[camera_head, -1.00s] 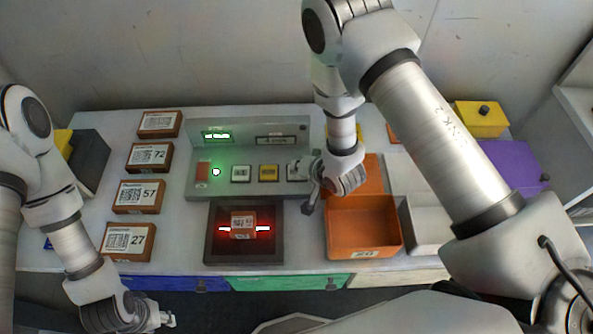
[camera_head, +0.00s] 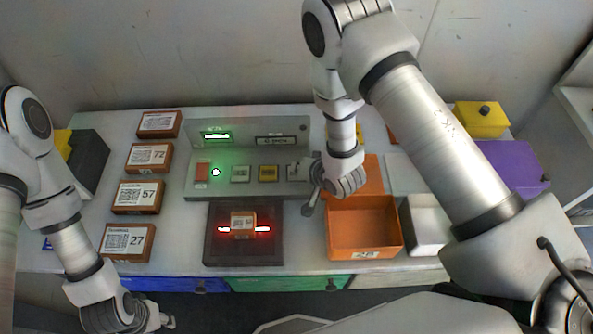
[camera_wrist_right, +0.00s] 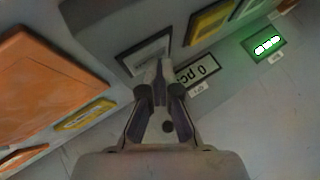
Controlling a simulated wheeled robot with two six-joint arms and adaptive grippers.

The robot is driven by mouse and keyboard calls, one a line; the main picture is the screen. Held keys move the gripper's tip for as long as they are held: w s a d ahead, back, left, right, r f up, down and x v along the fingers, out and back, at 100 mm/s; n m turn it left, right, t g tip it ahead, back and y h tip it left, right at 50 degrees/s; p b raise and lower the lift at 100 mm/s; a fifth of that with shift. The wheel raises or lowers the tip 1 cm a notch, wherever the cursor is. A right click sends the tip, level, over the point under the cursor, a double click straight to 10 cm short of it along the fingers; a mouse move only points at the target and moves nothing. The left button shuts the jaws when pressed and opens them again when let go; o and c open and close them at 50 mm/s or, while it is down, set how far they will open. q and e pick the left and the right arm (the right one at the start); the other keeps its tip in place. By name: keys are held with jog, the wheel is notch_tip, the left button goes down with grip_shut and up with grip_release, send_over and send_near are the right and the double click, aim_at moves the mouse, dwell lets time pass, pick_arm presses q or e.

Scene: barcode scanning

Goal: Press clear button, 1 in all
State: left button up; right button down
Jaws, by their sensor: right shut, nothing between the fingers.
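My left gripper (camera_head: 167,320) hangs empty at the front left.
Several labelled boxes (camera_head: 127,242) line the left. An orange bin (camera_head: 364,228) and a white bin (camera_head: 425,222) stand right of the scanner. A green lit display (camera_head: 216,136) is on the console.

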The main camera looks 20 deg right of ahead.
dwell(0.3)
jog(key=shift+r+p, duration=0.75)
jog(key=shift+r, duration=0.05)
notch_tip(320, 180, up, 5)
jog(key=p, duration=0.4)
jog(key=shift+r, duration=0.1)
dwell(0.6)
